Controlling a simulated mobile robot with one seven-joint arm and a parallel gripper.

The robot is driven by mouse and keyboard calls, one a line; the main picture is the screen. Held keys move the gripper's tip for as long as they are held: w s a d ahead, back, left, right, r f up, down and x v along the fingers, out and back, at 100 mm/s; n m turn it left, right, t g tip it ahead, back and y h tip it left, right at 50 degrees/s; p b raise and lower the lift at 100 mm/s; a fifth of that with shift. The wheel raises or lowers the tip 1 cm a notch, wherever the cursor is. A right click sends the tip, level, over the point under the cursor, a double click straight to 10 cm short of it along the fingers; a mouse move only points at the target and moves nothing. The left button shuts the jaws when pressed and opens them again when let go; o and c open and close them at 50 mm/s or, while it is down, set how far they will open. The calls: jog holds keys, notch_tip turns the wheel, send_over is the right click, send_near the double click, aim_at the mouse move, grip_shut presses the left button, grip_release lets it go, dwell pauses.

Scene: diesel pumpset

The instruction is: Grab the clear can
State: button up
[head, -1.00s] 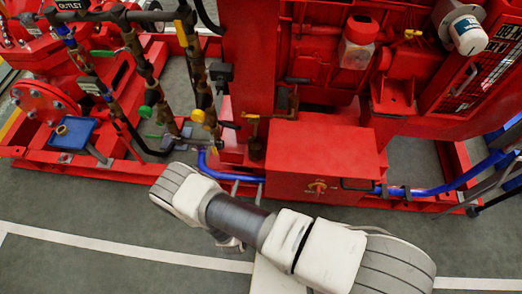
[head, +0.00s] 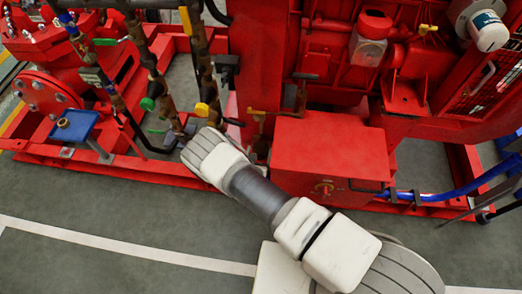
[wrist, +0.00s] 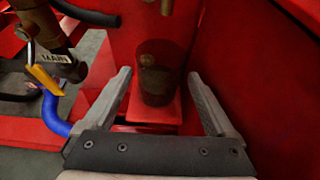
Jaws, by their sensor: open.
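The clear can (wrist: 160,72) is a see-through, dark-looking cylinder in the wrist view. It stands upright on a red ledge (wrist: 150,113) against red panels, ahead of my gripper. My gripper (wrist: 159,76) is open, with one finger on each side of the can in the picture; I cannot tell how far the can is between them. No contact shows. In the head view my arm hides the gripper, and the can is hard to make out beside the red box.
A red box (head: 325,150) stands close to the right of the can. Pipes with a yellow-handled valve (wrist: 45,78) and a blue hose (wrist: 52,115) are to the left. A blue tray (head: 75,126) is farther left. The grey floor in front is clear.

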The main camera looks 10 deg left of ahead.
aim_at(262, 136)
jog(key=shift+w+a, duration=0.1)
jog(key=shift+w, duration=1.15)
jog(key=b+x, duration=0.2)
jog(key=x, duration=0.3)
jog(key=shift+r+b, duration=0.1)
jog(key=shift+b, duration=0.25)
jog(key=shift+w, duration=0.65)
jog(key=c, duration=1.4)
jog(key=shift+c, duration=0.2)
jog(key=shift+r, duration=0.15)
